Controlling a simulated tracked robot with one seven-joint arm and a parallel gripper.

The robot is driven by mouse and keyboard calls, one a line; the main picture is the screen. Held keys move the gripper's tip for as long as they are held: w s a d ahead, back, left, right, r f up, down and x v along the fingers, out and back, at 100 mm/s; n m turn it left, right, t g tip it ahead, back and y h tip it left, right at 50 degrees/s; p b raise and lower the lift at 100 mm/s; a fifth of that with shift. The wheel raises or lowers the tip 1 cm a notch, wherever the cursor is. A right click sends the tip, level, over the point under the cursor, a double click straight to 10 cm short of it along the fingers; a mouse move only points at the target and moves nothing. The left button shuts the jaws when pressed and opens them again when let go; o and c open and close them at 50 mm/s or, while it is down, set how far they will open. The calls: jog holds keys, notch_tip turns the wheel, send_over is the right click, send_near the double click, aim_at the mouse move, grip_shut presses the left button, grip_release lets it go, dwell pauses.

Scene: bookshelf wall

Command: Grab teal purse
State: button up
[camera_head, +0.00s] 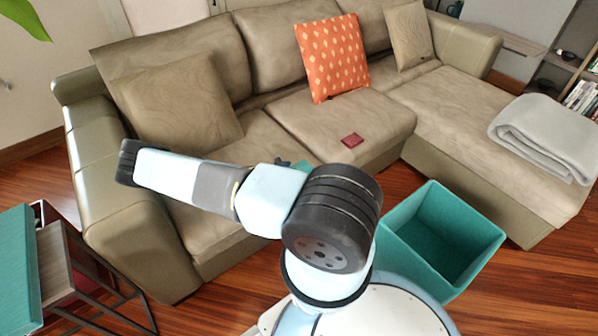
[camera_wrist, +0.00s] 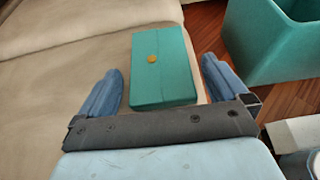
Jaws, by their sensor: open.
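The teal purse (camera_wrist: 162,68) lies on the beige sofa seat near its front edge, with a small yellow clasp in its middle. In the wrist view it sits between and just beyond the two blue fingers of my gripper (camera_wrist: 160,85). The fingers are spread wide, one on each side of the purse, with no clear contact. In the head view my arm hides nearly all of the purse; only a small teal bit (camera_head: 302,166) shows behind the arm.
A dark red wallet-like item (camera_head: 352,140) lies on the seat. An orange cushion (camera_head: 332,58) leans on the backrest. A folded grey blanket (camera_head: 545,135) lies on the chaise. A teal-topped table (camera_head: 18,270) stands at left.

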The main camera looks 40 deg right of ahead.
jog(key=shift+x, duration=0.8)
jog(key=c, duration=1)
